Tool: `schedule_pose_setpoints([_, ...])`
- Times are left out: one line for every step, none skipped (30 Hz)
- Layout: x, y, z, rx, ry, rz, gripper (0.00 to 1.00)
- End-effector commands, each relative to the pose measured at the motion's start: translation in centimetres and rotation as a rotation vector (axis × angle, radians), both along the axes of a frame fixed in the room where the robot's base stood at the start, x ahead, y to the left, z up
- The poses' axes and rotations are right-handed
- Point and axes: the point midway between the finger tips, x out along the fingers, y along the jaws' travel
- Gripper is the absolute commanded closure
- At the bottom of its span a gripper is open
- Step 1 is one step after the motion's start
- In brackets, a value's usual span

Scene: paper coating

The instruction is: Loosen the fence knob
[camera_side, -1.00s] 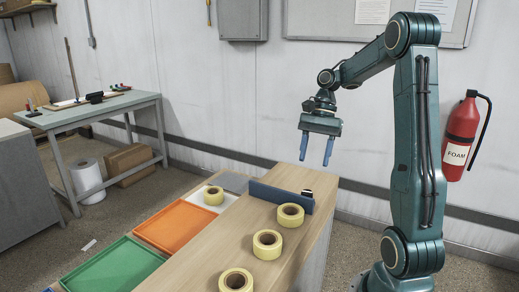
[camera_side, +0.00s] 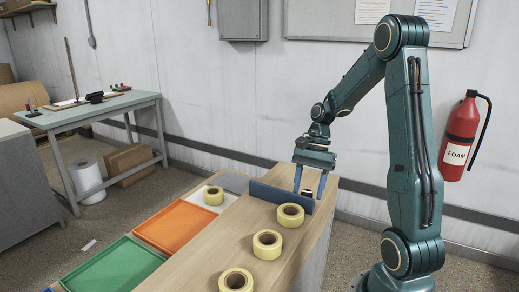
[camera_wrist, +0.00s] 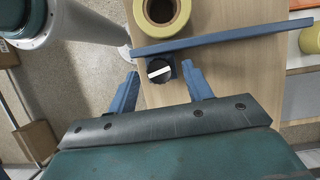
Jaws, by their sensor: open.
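The blue fence (camera_side: 280,195) stands across the wooden bench top near its far end. It also shows as a long blue bar in the wrist view (camera_wrist: 225,38). The fence knob (camera_wrist: 160,71) is black and round with a white bar on top, mounted on a small blue bracket beside the fence. In the side view the knob (camera_side: 308,193) is small and partly covered by a finger. My gripper (camera_wrist: 160,88) is open and empty, pointing down. In the wrist view its two blue fingers lie on either side of the knob. I cannot tell whether they touch it.
Several yellow tape rolls stand on the bench, one (camera_side: 290,214) close to the fence. An orange tray (camera_side: 178,225), a green tray (camera_side: 112,265) and a white tray (camera_side: 212,205) holding a tape roll line the bench's left side.

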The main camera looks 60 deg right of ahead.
Motion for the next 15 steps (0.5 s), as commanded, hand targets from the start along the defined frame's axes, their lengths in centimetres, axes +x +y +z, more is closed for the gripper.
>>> schedule_pose_setpoints([0.0, 0.03, -0.05, 0.0, 0.0, 0.0, 0.5])
schedule_pose_setpoints([0.0, 0.02, -0.06, 0.0, 0.0, 0.0, 0.5])
schedule_pose_setpoints([0.0, 0.02, -0.06, 0.0, 0.0, 0.0, 0.5])
schedule_pose_setpoints([0.0, 0.02, -0.06, 0.0, 0.0, 0.0, 0.5])
schedule_pose_setpoints([0.0, 0.02, -0.05, 0.0, 0.0, 0.0, 0.5])
schedule_pose_setpoints([0.0, 0.02, -0.05, 0.0, 0.0, 0.0, 0.5])
schedule_pose_setpoints([0.0, 0.02, -0.05, 0.0, 0.0, 0.0, 0.5])
schedule_pose_setpoints([0.0, 0.02, -0.04, 0.0, 0.0, 0.0, 0.56])
schedule_pose_setpoints([0.0, 0.02, -0.04, 0.0, 0.0, -0.001, 0.63])
schedule_pose_setpoints([0.0, 0.01, -0.03, 0.0, 0.0, -0.001, 0.69])
schedule_pose_setpoints([0.0, 0.01, -0.03, 0.0, 0.0, -0.001, 0.75])
schedule_pose_setpoints([0.0, 0.01, -0.03, 0.0, 0.0, -0.001, 0.83])
schedule_pose_setpoints([0.0, 0.01, -0.03, 0.0, 0.0, -0.001, 0.89])
schedule_pose_setpoints([0.0, 0.01, -0.02, 0.0, 0.0, -0.001, 0.94])
schedule_pose_setpoints([0.0, 0.01, -0.02, 0.0, 0.0, -0.001, 0.94])
